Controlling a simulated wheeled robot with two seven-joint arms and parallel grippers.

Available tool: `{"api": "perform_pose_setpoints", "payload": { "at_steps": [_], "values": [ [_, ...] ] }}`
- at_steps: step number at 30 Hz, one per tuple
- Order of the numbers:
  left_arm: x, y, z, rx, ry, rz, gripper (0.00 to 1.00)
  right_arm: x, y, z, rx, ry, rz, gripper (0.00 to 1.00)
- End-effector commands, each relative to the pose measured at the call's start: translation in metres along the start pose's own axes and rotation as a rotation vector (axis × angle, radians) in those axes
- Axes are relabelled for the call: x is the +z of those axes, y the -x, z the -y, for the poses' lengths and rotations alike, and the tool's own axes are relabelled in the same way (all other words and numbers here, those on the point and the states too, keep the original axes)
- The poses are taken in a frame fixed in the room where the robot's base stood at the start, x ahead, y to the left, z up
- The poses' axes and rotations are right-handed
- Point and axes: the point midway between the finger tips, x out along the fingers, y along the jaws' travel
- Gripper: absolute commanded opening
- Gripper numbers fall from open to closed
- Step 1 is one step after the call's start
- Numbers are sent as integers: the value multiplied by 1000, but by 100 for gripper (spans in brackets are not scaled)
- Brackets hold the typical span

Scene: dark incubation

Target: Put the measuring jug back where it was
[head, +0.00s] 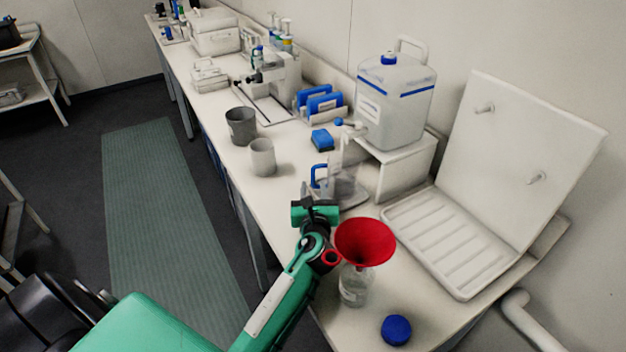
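The measuring jug (345,187) looks clear, with a blue handle (319,177). It is in the middle of the head view, on the bench below the tap of the white container, and its outline is hard to make out. My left gripper (317,197) is just in front of the handle, at its lower end. The gripper's wrist hides its fingertips, so I cannot tell whether they are apart or closed on the handle. My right gripper is out of view.
A red funnel (364,241) sits in a clear bottle (353,288) close to my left wrist. A blue cap (396,329) lies near the front edge. A white container (396,105) stands on a riser (402,172). Grey (241,126) and white (262,157) beakers stand left; a drainer (455,247) stands right.

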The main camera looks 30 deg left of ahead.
Motion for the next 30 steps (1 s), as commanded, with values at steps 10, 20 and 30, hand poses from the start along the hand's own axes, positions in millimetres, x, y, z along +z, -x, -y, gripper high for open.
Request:
{"api": "perform_pose_setpoints", "payload": {
  "at_steps": [10, 20, 30],
  "values": [
    [0, 56, 0, 1, 1, 0, 32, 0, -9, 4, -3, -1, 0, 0],
    [0, 61, 0, 1, 0, 1, 32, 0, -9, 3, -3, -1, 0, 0],
    [0, 61, 0, 1, 0, 1, 32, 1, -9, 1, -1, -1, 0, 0]
  ]
}}
